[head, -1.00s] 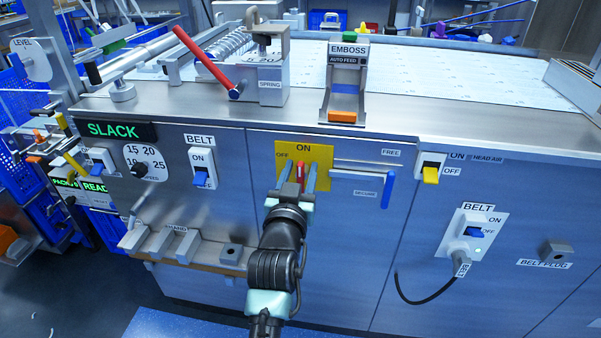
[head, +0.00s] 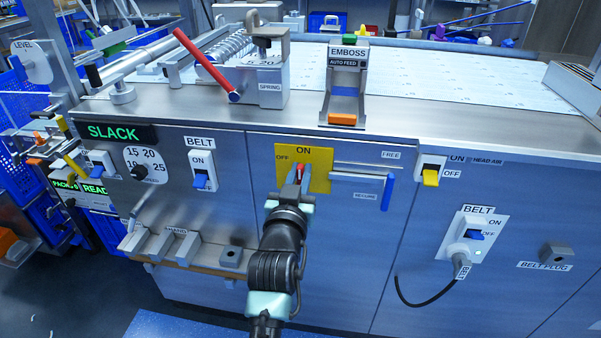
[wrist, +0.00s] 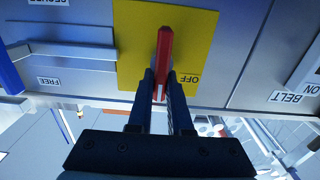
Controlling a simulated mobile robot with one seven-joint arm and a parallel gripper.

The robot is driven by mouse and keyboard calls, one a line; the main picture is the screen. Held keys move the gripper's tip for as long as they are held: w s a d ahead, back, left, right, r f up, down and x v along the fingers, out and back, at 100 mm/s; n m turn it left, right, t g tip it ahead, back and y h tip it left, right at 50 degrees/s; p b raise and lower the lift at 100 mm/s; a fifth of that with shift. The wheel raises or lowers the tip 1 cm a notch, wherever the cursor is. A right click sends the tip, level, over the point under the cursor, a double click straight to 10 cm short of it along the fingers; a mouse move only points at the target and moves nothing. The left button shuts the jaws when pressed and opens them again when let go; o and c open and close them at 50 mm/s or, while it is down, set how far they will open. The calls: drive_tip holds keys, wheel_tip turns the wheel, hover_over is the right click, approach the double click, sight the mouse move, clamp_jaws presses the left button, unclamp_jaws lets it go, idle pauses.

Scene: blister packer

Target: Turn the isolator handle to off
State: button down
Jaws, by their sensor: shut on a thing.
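The isolator handle is a narrow red lever on a yellow plate (head: 320,157) on the cabinet front. The plate has ON at its top and OFF at its upper left. In the head view the handle (head: 299,172) stands near upright, below ON, partly hidden by my fingers. My gripper (head: 298,178) reaches it from the front and is shut on it. In the wrist view, which is upside down, the two dark fingers (wrist: 161,85) press on either side of the red handle (wrist: 164,48), with the OFF label beside them.
A blue-ended lever (head: 388,191) on a grey bar sits just right of the plate, between FREE and SECURE labels. A BELT switch (head: 202,172) is to the left and a yellow HEAD AIR switch (head: 431,173) to the right. A ledge with grey blocks (head: 186,248) lies lower left.

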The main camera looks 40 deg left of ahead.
drive_tip(key=n, duration=0.1)
drive_tip(key=n+p, duration=0.1)
drive_tip(key=n, duration=0.1)
drive_tip(key=shift+s+a+n, duration=0.2)
drive_tip(key=shift+a+n, duration=0.05)
drive_tip(key=shift+n, duration=0.15)
drive_tip(key=shift+s+a+f+n+p, duration=0.15)
drive_tip(key=shift+f+n+p, duration=0.3)
drive_tip(key=shift+n, duration=1.85)
drive_tip(key=shift+s+a+f+n+p, duration=0.1)
drive_tip(key=shift+a+f+n+p, duration=0.35)
drive_tip(key=shift+n, duration=1.85)
drive_tip(key=shift+s+d+f+n+p, duration=0.15)
drive_tip(key=shift+n+p, duration=0.5)
drive_tip(key=shift+n, duration=1.65)
drive_tip(key=shift+a+n, duration=0.1)
drive_tip(key=shift+n, duration=0.2)
drive_tip(key=c, duration=0.8)
unclamp_jaws()
drive_tip(key=shift+c, duration=0.2)
